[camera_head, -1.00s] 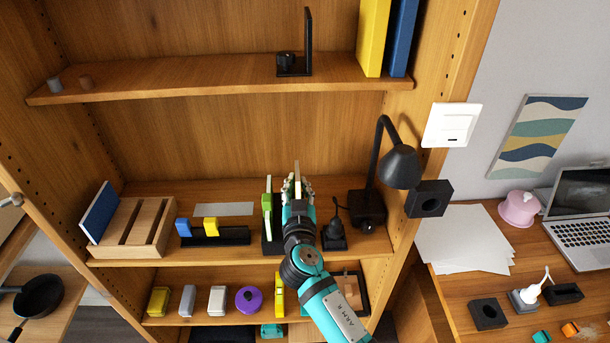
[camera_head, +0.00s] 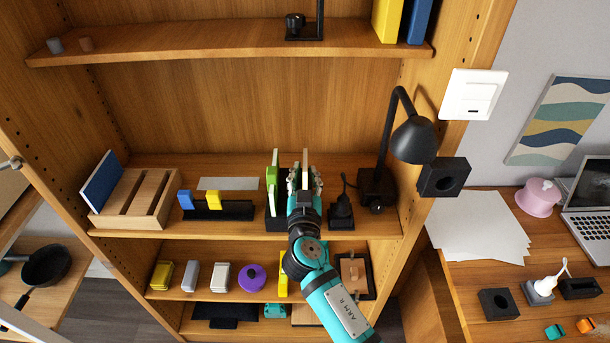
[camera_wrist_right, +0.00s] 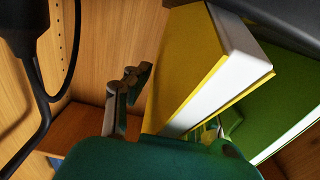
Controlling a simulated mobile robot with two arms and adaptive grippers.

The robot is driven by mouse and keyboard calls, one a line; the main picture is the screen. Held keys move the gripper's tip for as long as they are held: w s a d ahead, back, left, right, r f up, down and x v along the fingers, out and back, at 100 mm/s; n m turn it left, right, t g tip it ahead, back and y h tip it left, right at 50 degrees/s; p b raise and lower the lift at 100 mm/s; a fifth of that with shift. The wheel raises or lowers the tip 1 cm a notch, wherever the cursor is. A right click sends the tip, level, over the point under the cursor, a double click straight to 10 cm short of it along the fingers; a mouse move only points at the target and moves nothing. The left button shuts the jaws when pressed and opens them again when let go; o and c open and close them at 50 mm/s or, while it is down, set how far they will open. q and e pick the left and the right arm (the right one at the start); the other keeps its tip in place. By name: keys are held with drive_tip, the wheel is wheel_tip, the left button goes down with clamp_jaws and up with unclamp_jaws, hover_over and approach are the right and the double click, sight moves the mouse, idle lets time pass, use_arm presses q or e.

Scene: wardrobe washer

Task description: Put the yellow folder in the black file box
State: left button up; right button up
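The yellow folder (camera_wrist_right: 185,75), a yellow cover with white page edges, fills the middle of the right wrist view. In the head view its pale top edge (camera_head: 306,163) shows upright on the middle shelf. My right gripper (camera_head: 305,182) is around it, one finger on each side. In the right wrist view the left finger (camera_wrist_right: 124,98) stands apart from the cover, so the gripper looks open. The other finger is mostly hidden. A black holder (camera_head: 277,215), apparently the file box, stands just left with a green folder (camera_head: 272,180). My left gripper is out of view.
A black lamp (camera_head: 412,140) and a small black stand (camera_head: 340,215) are close on the right. A black tray (camera_head: 222,211) and a wooden rack (camera_head: 140,200) are to the left. Larger yellow (camera_head: 387,20) and blue (camera_head: 420,20) binders stand on the upper shelf.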

drive_tip(key=shift+o, duration=0.7)
drive_tip(key=shift+r, duration=0.1)
drive_tip(key=shift+r+p, duration=0.1)
drive_tip(key=shift+p, duration=0.65)
drive_tip(key=s+b, duration=0.1)
drive_tip(key=s, duration=0.1)
drive_tip(key=s+f+b, duration=0.1)
drive_tip(key=s, duration=0.2)
drive_tip(key=shift+s+a+b, duration=0.15)
drive_tip(key=shift+s+b, duration=0.1)
drive_tip(key=shift+b, duration=0.15)
drive_tip(key=s+b, duration=0.3)
drive_tip(key=s, duration=0.9)
drive_tip(key=shift+r+b, duration=0.3)
drive_tip(key=shift+b, duration=0.1)
drive_tip(key=shift+a, duration=0.1)
